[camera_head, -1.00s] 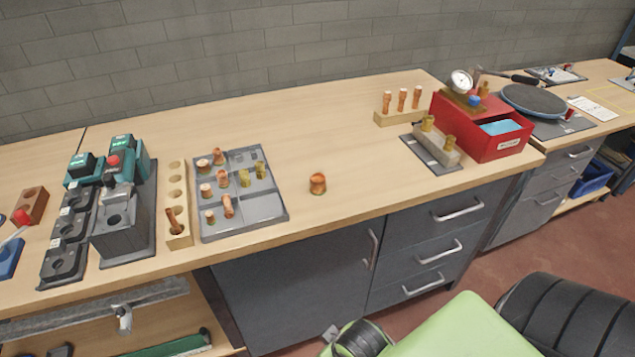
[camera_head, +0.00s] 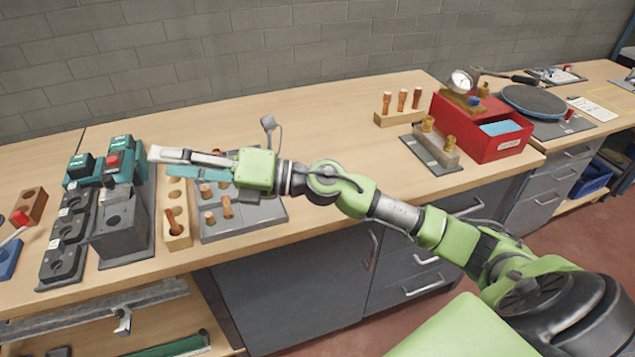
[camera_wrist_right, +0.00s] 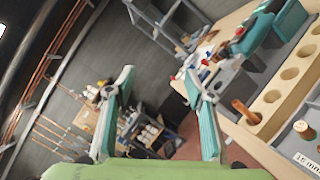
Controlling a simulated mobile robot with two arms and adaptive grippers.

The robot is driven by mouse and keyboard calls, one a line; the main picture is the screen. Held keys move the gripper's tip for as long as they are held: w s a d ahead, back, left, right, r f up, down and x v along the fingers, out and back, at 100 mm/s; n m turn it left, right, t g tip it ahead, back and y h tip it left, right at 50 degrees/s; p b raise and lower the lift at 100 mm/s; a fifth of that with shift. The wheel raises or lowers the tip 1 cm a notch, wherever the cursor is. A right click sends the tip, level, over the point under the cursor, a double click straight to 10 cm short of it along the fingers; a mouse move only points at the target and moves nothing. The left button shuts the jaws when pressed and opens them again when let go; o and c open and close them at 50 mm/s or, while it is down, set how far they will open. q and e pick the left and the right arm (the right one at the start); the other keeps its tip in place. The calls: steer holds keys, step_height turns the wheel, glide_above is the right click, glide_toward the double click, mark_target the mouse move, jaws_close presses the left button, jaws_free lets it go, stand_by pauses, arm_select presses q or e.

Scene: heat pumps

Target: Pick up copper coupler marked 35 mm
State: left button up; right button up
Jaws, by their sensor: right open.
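A grey compartment tray (camera_head: 262,218) on the bench holds several copper and brass fittings (camera_head: 226,207), partly hidden behind my right arm. The lone copper coupler that stood on the bench right of the tray is hidden by my arm now. My right gripper (camera_head: 160,162) is open and empty, pointing left above the wooden block and tray. Its spread fingers also show in the wrist view (camera_wrist_right: 158,80), with nothing between them. My left gripper is not in view.
A wooden block with holes (camera_head: 178,242) holds a copper piece left of the tray. Teal and black devices (camera_head: 120,220) stand further left. A red box (camera_head: 485,140) and a peg rack (camera_head: 400,116) stand at the right. The middle back of the bench is clear.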

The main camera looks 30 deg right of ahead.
steer(key=d+f+n+g+h, duration=0.4)
steer(key=d+f+n+g, duration=0.1)
steer(key=f+n, duration=0.1)
steer(key=s+d+f+n+g+h, duration=0.2)
steer(key=d+h, duration=0.8)
steer(key=d, duration=1.8)
steer(key=shift+m+g, duration=0.3)
steer(key=shift+m, duration=0.2)
steer(key=x, duration=0.4)
steer(key=p+x, duration=0.1)
steer(key=x, duration=0.3)
steer(key=shift+w+f, duration=0.3)
steer(key=shift+w, duration=0.05)
steer(key=shift+w+f+p, duration=0.15)
steer(key=shift+f+p, duration=0.2)
steer(key=shift+f, duration=0.15)
steer(key=shift+a+f, duration=0.1)
steer(key=shift+f, duration=0.2)
steer(key=p+x, duration=0.2)
steer(key=x, duration=0.1)
steer(key=shift+w+f, duration=0.1)
steer(key=shift+f, duration=0.3)
steer(key=shift+w+f, duration=0.15)
steer(key=shift+f, duration=0.25)
steer(key=c, duration=1.2)
